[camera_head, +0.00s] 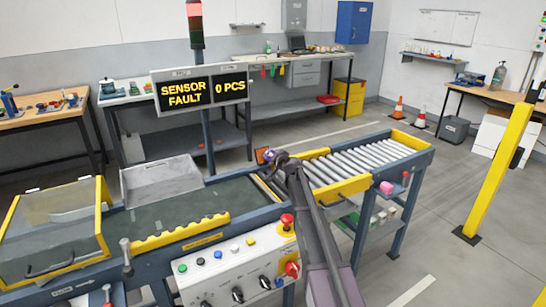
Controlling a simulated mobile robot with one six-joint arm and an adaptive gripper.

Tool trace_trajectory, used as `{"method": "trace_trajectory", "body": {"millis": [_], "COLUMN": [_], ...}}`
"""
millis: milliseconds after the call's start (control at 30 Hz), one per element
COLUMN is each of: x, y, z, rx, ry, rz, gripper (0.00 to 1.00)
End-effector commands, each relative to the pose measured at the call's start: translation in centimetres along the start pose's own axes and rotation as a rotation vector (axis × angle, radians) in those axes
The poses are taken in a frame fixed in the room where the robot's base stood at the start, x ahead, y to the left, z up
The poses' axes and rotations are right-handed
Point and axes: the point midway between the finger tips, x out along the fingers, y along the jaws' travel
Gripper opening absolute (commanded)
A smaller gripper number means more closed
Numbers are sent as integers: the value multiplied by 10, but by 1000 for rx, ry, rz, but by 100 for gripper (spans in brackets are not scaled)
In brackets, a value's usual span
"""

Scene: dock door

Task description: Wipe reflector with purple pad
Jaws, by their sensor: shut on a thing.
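My arm reaches up from the bottom over the conveyor. My gripper (272,157) is at its far end, small in view beside the far edge of the conveyor. It is shut on a small purple-blue thing, which looks like the purple pad (269,154). A small orange-brown square, which looks like the reflector (261,156), stands just left of the gripper. The pad and reflector are very close in the picture; I cannot tell whether they touch. The gripper's fingers are mostly hidden by its own body.
A dark belt (170,213) runs to the left and a roller section (365,161) to the right. A control panel (240,266) with buttons is in front. A sign (201,90) reads SENSOR FAULT, 0 PCS. A yellow post (494,170) stands right.

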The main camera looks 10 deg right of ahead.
Motion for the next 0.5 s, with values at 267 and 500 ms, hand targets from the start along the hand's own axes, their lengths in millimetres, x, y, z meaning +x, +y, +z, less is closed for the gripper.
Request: {"method": "trace_trajectory", "body": {"millis": [267, 500], "x": [0, 0], "y": [-15, -17], "z": [14, 16], "rx": [1, 0], "ry": [-7, -8], "rz": [-5, -5], "gripper": [12, 12]}}
